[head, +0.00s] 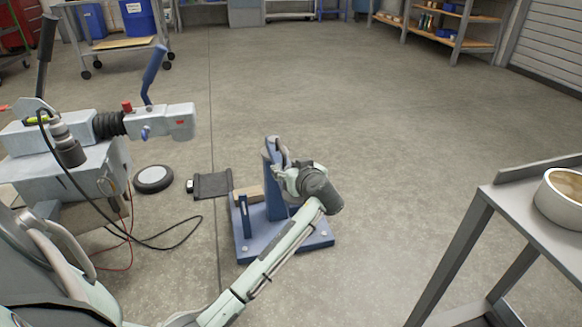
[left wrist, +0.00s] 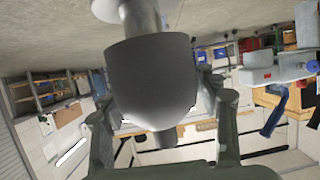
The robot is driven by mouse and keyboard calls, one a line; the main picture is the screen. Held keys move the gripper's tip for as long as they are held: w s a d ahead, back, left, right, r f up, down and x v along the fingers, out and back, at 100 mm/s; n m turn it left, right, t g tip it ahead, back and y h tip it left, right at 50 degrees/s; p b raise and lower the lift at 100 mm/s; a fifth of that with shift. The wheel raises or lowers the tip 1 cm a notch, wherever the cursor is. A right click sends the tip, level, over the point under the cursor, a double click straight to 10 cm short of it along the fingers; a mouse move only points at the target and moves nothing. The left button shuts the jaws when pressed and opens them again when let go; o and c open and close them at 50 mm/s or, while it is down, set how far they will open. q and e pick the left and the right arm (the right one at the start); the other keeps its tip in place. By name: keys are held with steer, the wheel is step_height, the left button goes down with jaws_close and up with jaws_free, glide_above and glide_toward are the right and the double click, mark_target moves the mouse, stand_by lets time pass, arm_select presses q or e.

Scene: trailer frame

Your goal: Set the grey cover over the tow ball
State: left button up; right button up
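The grey cover (left wrist: 150,85), a smooth rounded cup with a small knob, fills the middle of the left wrist view, which is upside down. A pale metal neck (left wrist: 142,16) runs into its open end; the ball itself is hidden, so the cover appears to sit around it. In the head view the cover (head: 273,146) is at the top of the blue post, partly behind my arm. My left gripper (head: 283,163) is there too. In the left wrist view its fingers (left wrist: 163,125) are spread apart on both sides of the knob, with gaps beside it.
The blue stand's base plate (head: 313,237) rests on the floor. A trailer coupling (head: 165,121), a round disc (head: 153,178) and a dark mat (head: 212,184) are to the left. A table (head: 520,207) with a bowl (head: 563,197) is at the right. The floor behind is clear.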

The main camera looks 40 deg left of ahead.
arm_select(q)
steer(key=o, duration=0.3)
steer(key=v, duration=1.2)
stand_by(0.3)
